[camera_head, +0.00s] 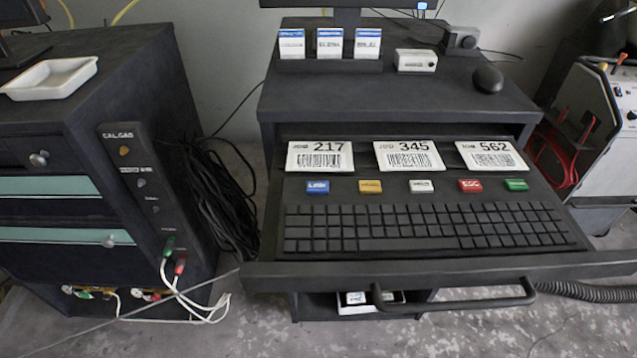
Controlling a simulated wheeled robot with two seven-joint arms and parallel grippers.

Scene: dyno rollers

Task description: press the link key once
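The link key (318,187) is a blue key with white lettering that reads like "LINK". It is the leftmost in a row of coloured keys on the pulled-out keyboard drawer (440,268). It sits above the black keyboard (425,227) and below the job card 217 (320,157). Nothing covers it. Neither of my grippers shows in the head view.
To its right are an orange key (370,187), a white key (421,186), a red ESC key (470,186) and a green key (516,185). Cards 345 (408,156) and 562 (491,155) lie behind. A drawer handle (455,302) juts out in front. A dark cabinet (90,170) stands left.

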